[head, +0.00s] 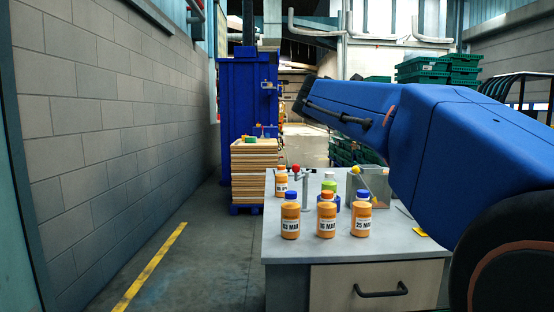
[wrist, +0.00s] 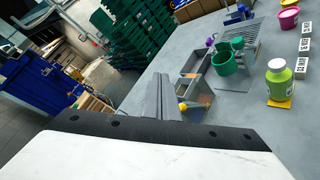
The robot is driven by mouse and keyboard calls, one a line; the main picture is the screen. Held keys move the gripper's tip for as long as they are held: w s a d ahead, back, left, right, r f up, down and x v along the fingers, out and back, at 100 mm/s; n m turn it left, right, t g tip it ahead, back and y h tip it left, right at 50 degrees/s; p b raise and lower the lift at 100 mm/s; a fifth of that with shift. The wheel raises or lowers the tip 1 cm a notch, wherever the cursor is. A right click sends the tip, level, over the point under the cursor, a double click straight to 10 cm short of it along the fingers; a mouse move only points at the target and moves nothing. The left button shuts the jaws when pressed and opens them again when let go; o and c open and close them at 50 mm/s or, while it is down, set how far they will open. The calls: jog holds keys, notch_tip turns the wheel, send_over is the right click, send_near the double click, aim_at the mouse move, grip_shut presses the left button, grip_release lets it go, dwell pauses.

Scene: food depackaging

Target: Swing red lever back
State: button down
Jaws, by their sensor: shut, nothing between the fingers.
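In the head view, a red ball knob (head: 295,168) sits at the top of a grey metal post fixture (head: 305,188) on the table, close to an orange bottle (head: 281,181). I take this knob to be the red lever's end; its arm is too small to make out. In the wrist view, my gripper (wrist: 152,98) has its grey fingers together with nothing between them. The red knob does not show in the wrist view. In the head view, my fingertips cannot be made out.
Three orange bottles with blue caps (head: 326,215) line the front of the grey table (head: 290,258). The yellow knob (head: 356,170) and clear box (head: 370,184) stand behind, right. A green-capped bottle (wrist: 278,82) and green cup (wrist: 223,60) show in the wrist view. Floor left is free.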

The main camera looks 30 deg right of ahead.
jog(key=w+a+f+m+g+y, duration=0.2)
jog(key=w+a+f+m+y, duration=0.15)
jog(key=w+m+y, duration=0.45)
jog(key=w+a+r+n+y, duration=0.3)
jog(key=w+a+y, duration=0.3)
jog(key=a+y, duration=0.4)
notch_tip(320, 180, down, 11)
jog(key=shift+a+r+h, duration=0.2)
jog(key=shift+h, duration=0.1)
jog(key=shift+s, duration=0.15)
